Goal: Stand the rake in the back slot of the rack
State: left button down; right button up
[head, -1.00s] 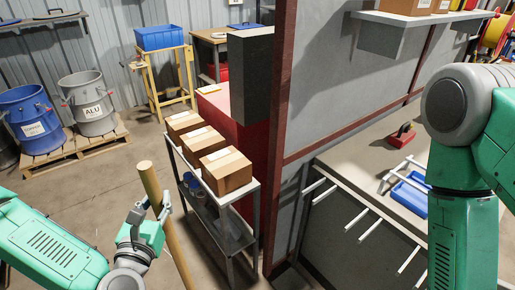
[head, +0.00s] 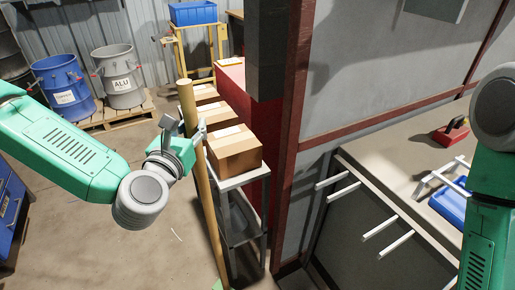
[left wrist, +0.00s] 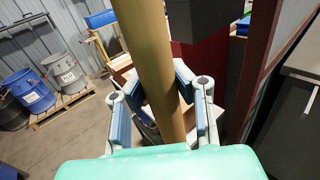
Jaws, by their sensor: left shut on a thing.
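The rake shows as a long wooden pole (head: 203,190), nearly upright with its top leaning slightly left. My left gripper (head: 197,131) is shut on the pole in its upper part. In the left wrist view the pole (left wrist: 160,70) passes between the two fingers (left wrist: 165,118). The pole's lower end runs to the bottom edge of the head view, so I cannot make out the rake's head. The rack's white pegs (head: 380,227) stick out in pairs from the bench side at right. The back pair (head: 337,187) is right of the rake, apart from it. My right gripper is out of view.
A grey shelf (head: 246,178) with cardboard boxes (head: 234,150) stands close behind the rake. A dark red post (head: 290,150) rises between shelf and rack. A workbench (head: 385,165) carries a red tool (head: 451,132) and a blue tray (head: 450,203). Floor at left is open.

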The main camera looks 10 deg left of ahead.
pick_arm(q)
jog(key=s+d+m+g+h+b, duration=0.1)
jog(key=s+d+m+h, duration=0.15)
jog(key=d, duration=0.25)
jog(key=s+d+r+m+g+h, duration=0.1)
jog(key=s+d+h, duration=0.15)
jog(key=d, duration=0.25)
jog(key=s+d+m+g+h+b, duration=0.1)
jog(key=s+d+m+h, duration=0.15)
jog(key=d, duration=0.35)
jog(key=w+d, duration=0.5)
jog(key=shift+d+r+h, duration=0.15)
jog(key=shift+r+h, duration=0.05)
jog(key=shift+h, duration=0.15)
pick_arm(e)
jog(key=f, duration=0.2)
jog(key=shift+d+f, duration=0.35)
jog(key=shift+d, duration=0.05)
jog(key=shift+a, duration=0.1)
pick_arm(q)
jog(key=shift+r, duration=0.1)
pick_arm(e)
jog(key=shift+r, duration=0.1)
pick_arm(q)
jog(key=shift+w+d+p, duration=0.2)
jog(key=shift+d+p, duration=0.1)
jog(key=shift+d, duration=0.15)
dwell(0.4)
